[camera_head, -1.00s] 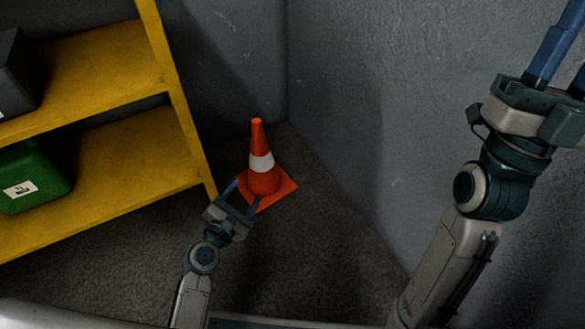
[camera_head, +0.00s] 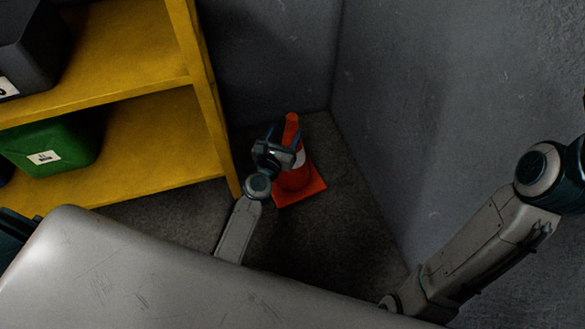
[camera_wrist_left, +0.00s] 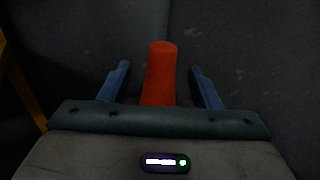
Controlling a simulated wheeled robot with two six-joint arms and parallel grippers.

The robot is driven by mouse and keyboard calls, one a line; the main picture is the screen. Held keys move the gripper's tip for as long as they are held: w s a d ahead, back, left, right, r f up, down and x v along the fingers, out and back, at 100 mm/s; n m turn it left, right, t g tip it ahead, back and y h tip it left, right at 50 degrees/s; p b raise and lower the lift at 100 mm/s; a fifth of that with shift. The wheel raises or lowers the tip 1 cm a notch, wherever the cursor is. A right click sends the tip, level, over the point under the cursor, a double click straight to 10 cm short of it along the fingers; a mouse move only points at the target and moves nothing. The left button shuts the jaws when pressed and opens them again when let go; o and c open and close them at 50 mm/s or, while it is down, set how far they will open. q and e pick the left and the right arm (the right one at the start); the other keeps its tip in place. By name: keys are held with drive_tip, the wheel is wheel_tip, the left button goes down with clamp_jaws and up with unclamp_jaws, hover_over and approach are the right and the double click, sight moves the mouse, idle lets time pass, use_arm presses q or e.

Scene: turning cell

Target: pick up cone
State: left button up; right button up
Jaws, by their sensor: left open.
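The orange cone (camera_head: 296,179) with a white band stands upright on its square base in the corner, on the dark floor. My left gripper (camera_head: 283,134) is open at the upper part of the cone and hides some of its body and band. In the left wrist view the cone's orange top (camera_wrist_left: 160,70) stands between the two blue fingers of the left gripper (camera_wrist_left: 163,76), with a gap on each side. My right arm shows at the right of the head view, but its gripper is outside the frame.
A yellow shelf (camera_head: 150,150) stands left of the cone, its post close to my left arm. It holds a green bin (camera_head: 55,145) and a dark grey bin (camera_head: 35,45). Grey walls (camera_head: 400,130) meet behind the cone. Some floor is free to its right.

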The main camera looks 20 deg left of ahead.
sight(290, 125)
use_arm(q)
drive_tip(key=w, duration=0.5)
drive_tip(key=shift+w+d, duration=0.15)
drive_tip(key=shift+d, duration=0.1)
clamp_jaws()
idle(1.1)
drive_tip(key=shift+r, duration=0.1)
